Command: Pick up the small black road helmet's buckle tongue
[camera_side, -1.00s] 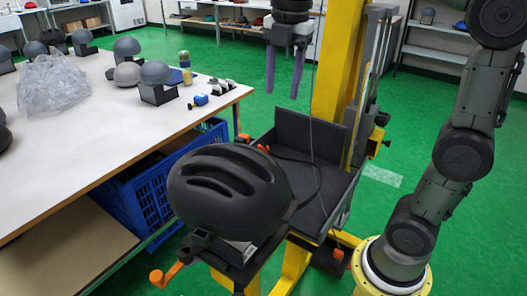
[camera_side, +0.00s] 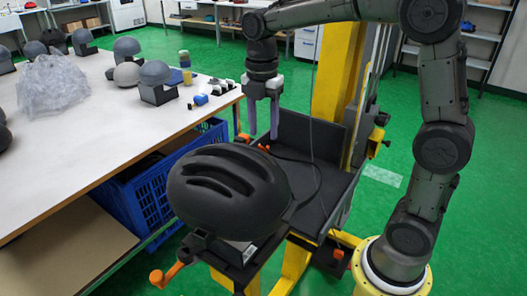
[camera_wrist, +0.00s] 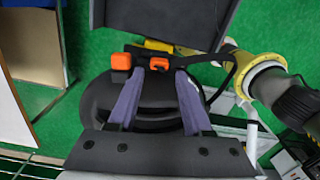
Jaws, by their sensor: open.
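A black helmet (camera_side: 228,190) with long vents sits on the dark stand at the near end of the drop tower. In the wrist view the helmet (camera_wrist: 155,115) lies below and between my fingers. I cannot make out the buckle tongue in either view; it is hidden or too small and dark to tell. My gripper (camera_side: 263,132) is open and empty, with two purple-grey fingers pointing down above and behind the helmet. In the wrist view my gripper (camera_wrist: 160,78) has its fingertips wide apart, near two orange clamp knobs (camera_wrist: 121,61).
A black tray with a raised back (camera_side: 310,135) lies right of the helmet, with a thin dark cable over it. The yellow tower column (camera_side: 338,70) stands behind. A white table (camera_side: 100,130) with helmets and a plastic bag is at left, above a blue crate (camera_side: 150,200).

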